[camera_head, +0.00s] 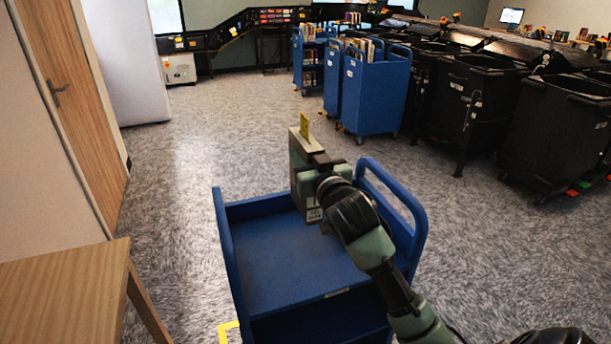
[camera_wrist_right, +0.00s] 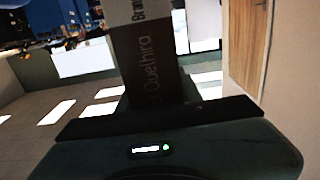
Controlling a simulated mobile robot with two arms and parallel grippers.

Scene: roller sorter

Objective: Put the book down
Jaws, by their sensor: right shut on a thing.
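The book (camera_head: 299,168) is upright in the head view, with a dark grey-green cover, a yellow slip at its top and a white label low down. My right gripper (camera_head: 322,180) is shut on it over the far part of a blue cart (camera_head: 285,262). I cannot tell whether the book's lower end touches the cart's top shelf. In the right wrist view the book (camera_wrist_right: 148,65) shows a dark spine with pale lettering and a lighter upper band, rising straight from the gripper (camera_wrist_right: 155,108). My left gripper is not in view.
The blue cart's top is otherwise bare, with raised end panels at left and right. A wooden table (camera_head: 65,295) stands at the lower left, near a wooden door (camera_head: 75,95). Blue book carts (camera_head: 375,92) and black bins (camera_head: 480,105) stand at the back right. Open carpet lies between.

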